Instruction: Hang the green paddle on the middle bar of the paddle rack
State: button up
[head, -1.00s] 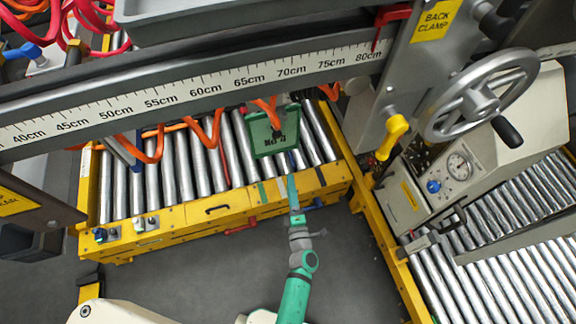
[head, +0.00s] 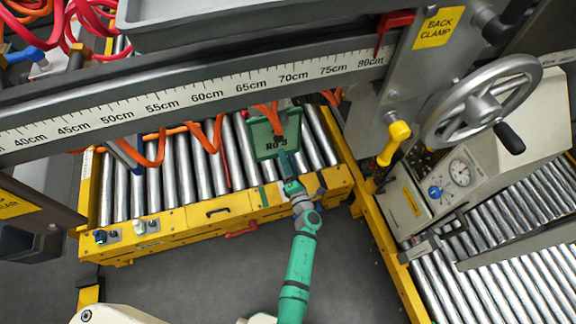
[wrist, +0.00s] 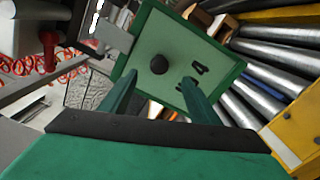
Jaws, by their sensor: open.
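The green paddle (head: 265,133) is a panel with a green border, dark lettering and a paler face, seen in front of the conveyor rollers. In the wrist view the paddle (wrist: 182,45) is close ahead and tilted, with a round black knob on its face and a grey bracket (wrist: 112,36) at its upper left edge. My gripper (head: 284,160) is at the paddle's lower edge in the head view. In the wrist view my gripper (wrist: 157,88) is open, its fingers apart on either side below the knob, holding nothing. I cannot make out the rack's middle bar.
A yellow-framed roller conveyor (head: 215,210) lies below and behind the paddle. A grey ruler beam (head: 190,100) crosses above it. Orange coiled hoses (head: 155,150) hang at the left. A machine with a handwheel (head: 480,100) stands right. The grey floor in front is open.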

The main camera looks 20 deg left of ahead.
aim_at(279, 141)
jog(key=x, duration=0.4)
jog(key=shift+w+a, duration=0.1)
jog(key=shift+a, duration=0.2)
jog(key=shift+x, duration=2.3)
jog(key=shift+d, duration=0.1)
grip_shut()
